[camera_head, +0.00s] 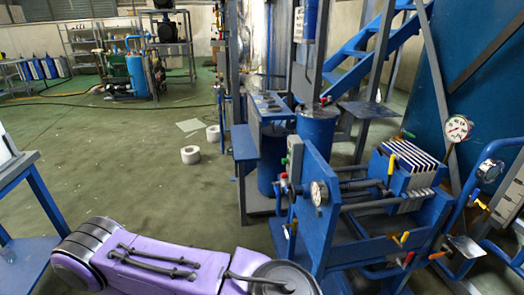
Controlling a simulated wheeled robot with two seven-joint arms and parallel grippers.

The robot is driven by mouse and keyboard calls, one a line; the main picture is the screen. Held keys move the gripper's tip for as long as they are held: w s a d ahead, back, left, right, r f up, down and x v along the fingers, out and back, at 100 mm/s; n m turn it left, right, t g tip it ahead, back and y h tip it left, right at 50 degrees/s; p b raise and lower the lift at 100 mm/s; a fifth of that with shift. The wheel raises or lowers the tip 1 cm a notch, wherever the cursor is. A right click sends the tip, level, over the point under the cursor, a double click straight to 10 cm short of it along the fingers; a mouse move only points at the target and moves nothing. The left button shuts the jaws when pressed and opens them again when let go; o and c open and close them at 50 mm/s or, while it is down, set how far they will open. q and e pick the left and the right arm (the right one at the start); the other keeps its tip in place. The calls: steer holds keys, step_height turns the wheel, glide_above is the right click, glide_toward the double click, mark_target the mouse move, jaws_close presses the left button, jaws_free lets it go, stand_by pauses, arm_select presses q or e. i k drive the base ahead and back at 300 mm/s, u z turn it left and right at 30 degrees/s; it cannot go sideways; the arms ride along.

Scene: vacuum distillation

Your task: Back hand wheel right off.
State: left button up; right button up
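A blue press-like machine (313,225) stands at the right, with a stack of white plates (408,165) between blue end blocks and grey horizontal rods (375,204). A round white gauge (319,193) sits on its near blue end plate. I cannot make out a hand wheel clearly on it; small red and green valve handles (284,175) show at its left side. A purple arm link of mine lies across the bottom of the view, in front of the machine's left end. Neither of my grippers is in view.
A blue table frame (38,190) stands at the left edge. Blue columns (315,135) and stairs (360,45) rise behind the machine. Pipes with a gauge (457,129) stand at the right.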

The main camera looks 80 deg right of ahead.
mark_target(293, 194)
steer(key=z, duration=2.85)
